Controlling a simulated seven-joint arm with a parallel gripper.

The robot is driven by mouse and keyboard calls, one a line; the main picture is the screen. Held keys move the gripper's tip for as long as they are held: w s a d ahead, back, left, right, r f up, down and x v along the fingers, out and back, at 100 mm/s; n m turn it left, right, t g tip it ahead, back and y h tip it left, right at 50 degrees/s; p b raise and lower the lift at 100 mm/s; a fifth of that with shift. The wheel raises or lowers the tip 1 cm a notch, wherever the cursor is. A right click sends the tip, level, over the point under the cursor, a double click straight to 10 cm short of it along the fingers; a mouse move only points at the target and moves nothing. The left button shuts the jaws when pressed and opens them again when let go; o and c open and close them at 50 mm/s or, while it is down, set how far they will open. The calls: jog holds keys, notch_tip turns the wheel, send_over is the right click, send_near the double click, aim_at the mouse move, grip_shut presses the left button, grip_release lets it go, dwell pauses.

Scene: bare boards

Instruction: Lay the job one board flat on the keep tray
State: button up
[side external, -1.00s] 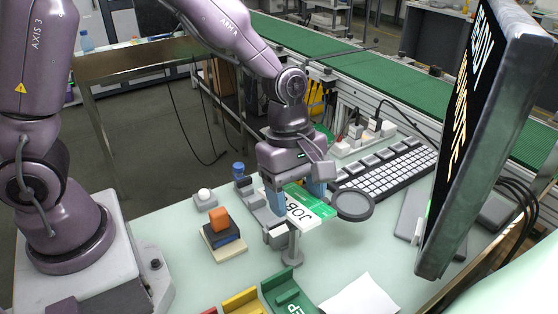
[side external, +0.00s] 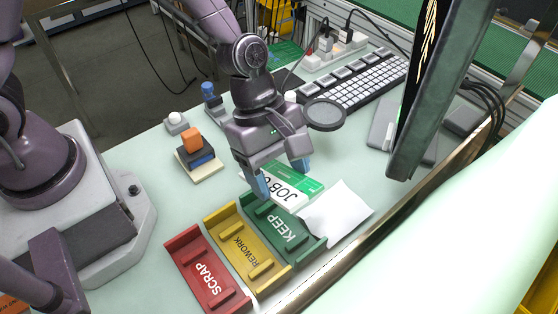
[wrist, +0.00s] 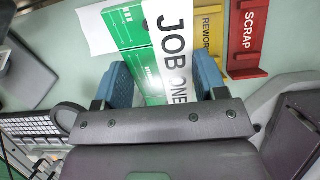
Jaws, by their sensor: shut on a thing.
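The job one board (side external: 292,187) is a flat board, part green and part white, with black "JOB" lettering partly covered in the side view. My gripper (side external: 283,178) is shut on it, with a blue finger at each side. In the wrist view the board (wrist: 172,45) runs between the fingers of my gripper (wrist: 164,82), and "JOB ONE" shows. The green keep tray (side external: 284,236) lies on the table just in front of the board in the side view. The board hides most of that tray in the wrist view. I cannot tell the board's exact height.
The yellow rework tray (side external: 240,249) and red scrap tray (side external: 208,274) lie left of the keep tray. White paper (side external: 338,212) lies at its right. A round grey disc (side external: 325,114), a keyboard (side external: 355,82) and a monitor (side external: 428,90) stand behind and right. A small stack (side external: 197,158) sits left.

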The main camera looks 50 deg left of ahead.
aim_at(267, 172)
jog(key=shift+f, duration=4.1)
jog(key=shift+f, duration=0.85)
jog(key=o, duration=1)
jog(key=v, duration=1.3)
jog(key=v, duration=1.3)
